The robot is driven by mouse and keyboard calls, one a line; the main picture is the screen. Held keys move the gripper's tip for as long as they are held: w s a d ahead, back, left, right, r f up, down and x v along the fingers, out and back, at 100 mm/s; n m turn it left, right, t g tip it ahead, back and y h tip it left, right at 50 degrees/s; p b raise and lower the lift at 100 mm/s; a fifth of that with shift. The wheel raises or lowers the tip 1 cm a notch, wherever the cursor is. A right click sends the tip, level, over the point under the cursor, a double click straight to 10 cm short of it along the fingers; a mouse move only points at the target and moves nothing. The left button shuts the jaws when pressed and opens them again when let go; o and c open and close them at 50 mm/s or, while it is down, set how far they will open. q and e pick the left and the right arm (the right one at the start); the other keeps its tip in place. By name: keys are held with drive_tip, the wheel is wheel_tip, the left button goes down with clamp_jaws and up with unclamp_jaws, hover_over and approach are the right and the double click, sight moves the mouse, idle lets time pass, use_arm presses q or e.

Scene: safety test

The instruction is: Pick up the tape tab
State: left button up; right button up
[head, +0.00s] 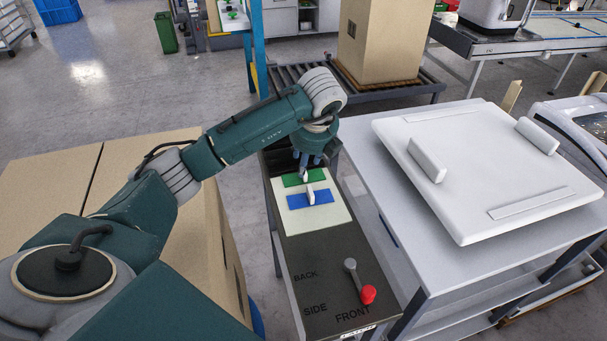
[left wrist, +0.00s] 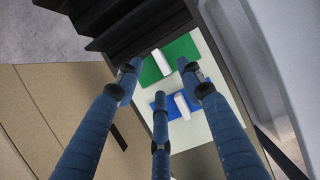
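Two tape tabs stand on a white sheet (head: 333,216) on the narrow dark stand. One is a white upright tab (head: 304,174) on a green strip (head: 290,181); the other is a white upright tab (head: 311,194) on a blue strip (head: 296,201). My left gripper (head: 308,158) hangs just above the green strip. In the left wrist view its three blue fingers (left wrist: 160,76) are spread, with nothing between them. The green strip's tab (left wrist: 161,62) shows beyond the fingertips, and the blue strip's tab (left wrist: 182,106) lies between the lower and right fingers. My right gripper is out of view.
A red-knobbed lever (head: 368,293) stands on the front of the dark stand (head: 310,265). A grey table (head: 440,270) with a white panel (head: 470,170) is close on the right. A large cardboard box (head: 205,235) is on the left, and a roller conveyor (head: 415,92) is behind.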

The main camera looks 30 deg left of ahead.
use_arm(q)
drive_tip(key=p+x, duration=0.1)
drive_tip(key=x, duration=0.3)
drive_tip(key=shift+a+f, duration=0.2)
drive_tip(key=shift+f, duration=0.05)
drive_tip(key=shift+w+f, duration=0.1)
drive_tip(key=shift+f, duration=0.1)
drive_tip(key=c, duration=0.7)
drive_tip(key=shift+c, duration=0.9)
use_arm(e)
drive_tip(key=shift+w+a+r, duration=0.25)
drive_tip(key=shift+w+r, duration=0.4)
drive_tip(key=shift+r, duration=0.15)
